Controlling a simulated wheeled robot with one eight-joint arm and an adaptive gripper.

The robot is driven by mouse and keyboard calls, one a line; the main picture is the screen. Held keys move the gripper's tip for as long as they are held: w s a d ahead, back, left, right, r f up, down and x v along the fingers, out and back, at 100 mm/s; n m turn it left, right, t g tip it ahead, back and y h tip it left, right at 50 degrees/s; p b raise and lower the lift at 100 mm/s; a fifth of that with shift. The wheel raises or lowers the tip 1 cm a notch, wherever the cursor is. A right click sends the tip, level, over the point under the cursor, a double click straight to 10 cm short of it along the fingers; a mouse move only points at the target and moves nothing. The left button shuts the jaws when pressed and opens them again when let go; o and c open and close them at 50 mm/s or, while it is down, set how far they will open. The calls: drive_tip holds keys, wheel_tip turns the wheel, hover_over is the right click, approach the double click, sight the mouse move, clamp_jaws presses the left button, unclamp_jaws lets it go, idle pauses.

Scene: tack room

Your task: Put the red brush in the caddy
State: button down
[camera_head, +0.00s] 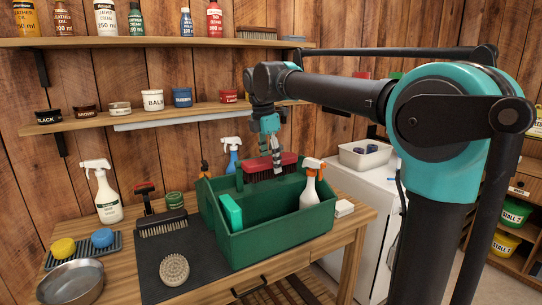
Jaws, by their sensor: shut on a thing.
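The red brush (284,163) has a red back and pale bristles below. My gripper (275,157) points down and is shut on it. The brush is held level, and in the picture it overlaps the upper back part of the green caddy (290,240); its exact height above the caddy is hard to tell. The caddy stands on the wooden bench. It has a teal block (231,212) at its left and a white spray bottle with an orange head (310,185) at its right. The caddy's floor is largely hidden by its front wall.
A dark mat (152,270) left of the caddy bears a dark brush (163,223) and a round brush (174,269). A metal bowl (72,283) and a white spray bottle (103,192) stand further left. Shelves with jars (153,99) hang behind. A white bin (365,157) is right.

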drive_tip(key=shift+f, duration=10.75)
drive_tip(key=c, duration=0.6)
unclamp_jaws()
